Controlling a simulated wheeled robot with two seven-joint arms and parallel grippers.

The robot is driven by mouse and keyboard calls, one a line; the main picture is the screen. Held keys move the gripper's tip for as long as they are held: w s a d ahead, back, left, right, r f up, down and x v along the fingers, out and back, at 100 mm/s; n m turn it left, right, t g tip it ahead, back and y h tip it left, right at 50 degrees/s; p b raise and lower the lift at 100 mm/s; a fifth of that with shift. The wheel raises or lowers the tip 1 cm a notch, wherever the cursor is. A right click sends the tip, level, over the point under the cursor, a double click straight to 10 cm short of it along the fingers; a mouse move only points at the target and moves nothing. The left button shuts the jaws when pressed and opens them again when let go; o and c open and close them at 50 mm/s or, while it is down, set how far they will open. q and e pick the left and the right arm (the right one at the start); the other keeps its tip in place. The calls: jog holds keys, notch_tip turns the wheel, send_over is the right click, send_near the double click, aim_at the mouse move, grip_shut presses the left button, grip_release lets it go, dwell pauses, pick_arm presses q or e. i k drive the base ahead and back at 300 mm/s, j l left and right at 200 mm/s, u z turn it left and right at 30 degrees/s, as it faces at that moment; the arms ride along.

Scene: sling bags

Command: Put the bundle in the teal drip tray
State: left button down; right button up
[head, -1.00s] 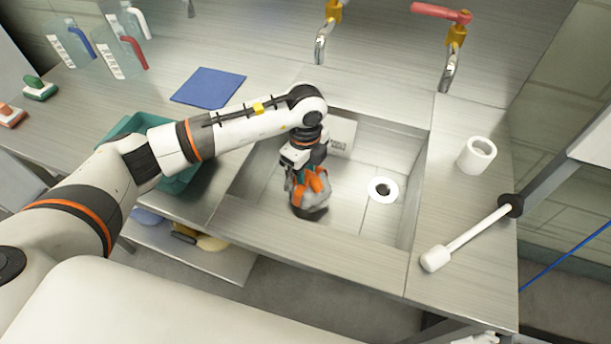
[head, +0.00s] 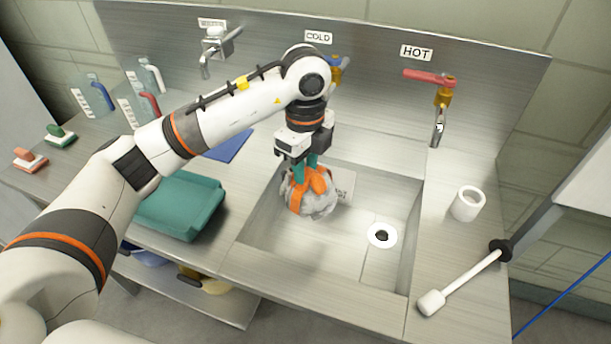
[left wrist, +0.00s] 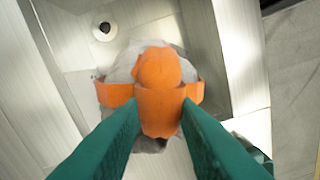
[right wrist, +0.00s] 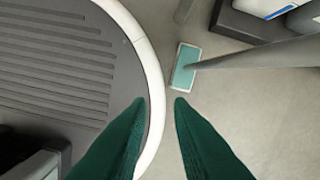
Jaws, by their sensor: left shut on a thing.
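The bundle (head: 312,200) is a grey, rounded bag with orange straps crossing over its top. My left gripper (head: 307,172) is shut on its orange strap from above, and the bundle hangs over the sink. In the left wrist view the bundle (left wrist: 152,72) fills the middle, with the orange strap between the green fingertips (left wrist: 158,112). The teal drip tray (head: 180,207) sits on the counter left of the sink, partly behind my left arm; the visible part looks empty. My right gripper (right wrist: 160,102) is open and empty above the floor in the right wrist view.
The sink (head: 345,260) has a white-ringed drain (head: 382,235). Taps stand behind it, the hot one with a red handle (head: 430,76). A white cup (head: 467,203) and a white-headed brush (head: 460,280) are at right.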

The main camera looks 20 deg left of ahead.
aim_at(173, 204)
jog(key=k, duration=0.9)
